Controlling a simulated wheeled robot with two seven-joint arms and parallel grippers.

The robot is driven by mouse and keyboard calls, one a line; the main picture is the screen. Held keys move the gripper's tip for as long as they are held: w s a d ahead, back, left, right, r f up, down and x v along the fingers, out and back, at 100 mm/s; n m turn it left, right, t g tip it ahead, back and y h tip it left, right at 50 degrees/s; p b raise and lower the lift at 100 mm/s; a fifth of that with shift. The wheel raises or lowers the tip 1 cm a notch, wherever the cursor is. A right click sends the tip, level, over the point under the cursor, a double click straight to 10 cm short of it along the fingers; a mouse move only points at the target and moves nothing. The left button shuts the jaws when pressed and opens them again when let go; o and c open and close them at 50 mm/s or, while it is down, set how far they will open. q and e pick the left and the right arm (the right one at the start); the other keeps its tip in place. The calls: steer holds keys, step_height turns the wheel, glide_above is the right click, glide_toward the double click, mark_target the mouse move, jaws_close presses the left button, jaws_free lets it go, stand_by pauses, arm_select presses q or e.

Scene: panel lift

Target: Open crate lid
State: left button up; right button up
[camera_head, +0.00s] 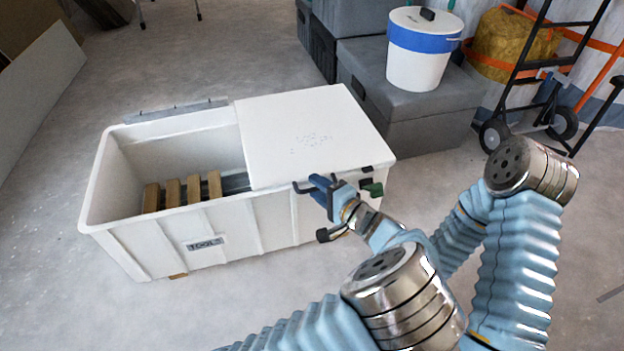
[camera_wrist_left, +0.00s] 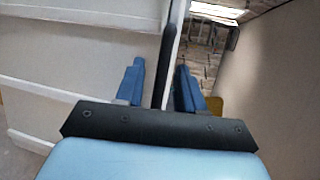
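The white crate (camera_head: 160,243), labelled TOOLS, stands on the floor. Its left half is uncovered and shows wooden slats inside. A flat white lid (camera_head: 300,130) lies closed over the right half. A dark bar handle (camera_head: 302,188) is at the lid's front edge. My left gripper (camera_head: 319,188) is at this handle. In the left wrist view the dark bar (camera_wrist_left: 168,50) runs between the blue fingers of my left gripper (camera_wrist_left: 160,85), which stand apart with a gap beside the bar. My right gripper cannot be seen; its arm passes behind my left arm.
A grey hinge strip (camera_head: 176,110) runs along the crate's back left rim. Dark grey boxes (camera_head: 420,115) stand behind on the right with a white and blue bucket (camera_head: 420,55) on top. A hand truck (camera_head: 530,75) is farther right. Floor left of the crate is clear.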

arm_select(q)
steer(key=shift+w+a, duration=0.1)
jaws_close()
steer(key=shift+r, duration=0.1)
stand_by(0.3)
